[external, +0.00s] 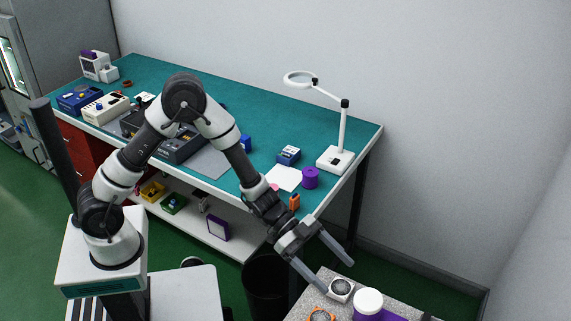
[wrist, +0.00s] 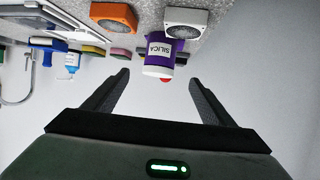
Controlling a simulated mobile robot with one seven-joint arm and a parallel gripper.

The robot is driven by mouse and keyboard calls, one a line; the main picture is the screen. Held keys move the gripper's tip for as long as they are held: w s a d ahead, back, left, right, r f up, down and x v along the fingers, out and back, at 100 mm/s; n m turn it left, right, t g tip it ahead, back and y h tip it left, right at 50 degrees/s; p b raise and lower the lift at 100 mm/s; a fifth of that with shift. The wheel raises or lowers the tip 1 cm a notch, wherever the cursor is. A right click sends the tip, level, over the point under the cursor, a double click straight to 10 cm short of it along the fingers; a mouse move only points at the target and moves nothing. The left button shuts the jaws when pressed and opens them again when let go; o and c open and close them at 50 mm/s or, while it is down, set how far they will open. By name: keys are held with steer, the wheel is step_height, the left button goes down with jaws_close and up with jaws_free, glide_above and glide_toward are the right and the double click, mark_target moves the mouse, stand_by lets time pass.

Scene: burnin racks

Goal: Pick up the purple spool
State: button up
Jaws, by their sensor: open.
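The purple spool (external: 310,178) stands upright on the teal workbench (external: 345,135), near its right end, beside a white sheet and in front of the lamp base. My gripper (external: 337,277) is open and empty. It is off the front of the teal bench, above the corner of a speckled grey surface, lower in the picture than the spool and well apart from it. In the wrist view my open fingers (wrist: 158,78) have nothing between them. A purple and white tub marked SILICA (wrist: 160,55) shows just beyond them. I cannot make out the spool for certain there.
The speckled surface (external: 333,312) holds a white fan (external: 341,289), an orange fan (external: 321,315) and the white-lidded tub (external: 368,301). A magnifier lamp (external: 344,125) rises behind the spool. An orange item (external: 294,202) and a blue box (external: 288,155) are nearby. A black bin (external: 265,285) stands below.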

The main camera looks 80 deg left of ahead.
stand_by(0.3)
steer(key=c, duration=0.4)
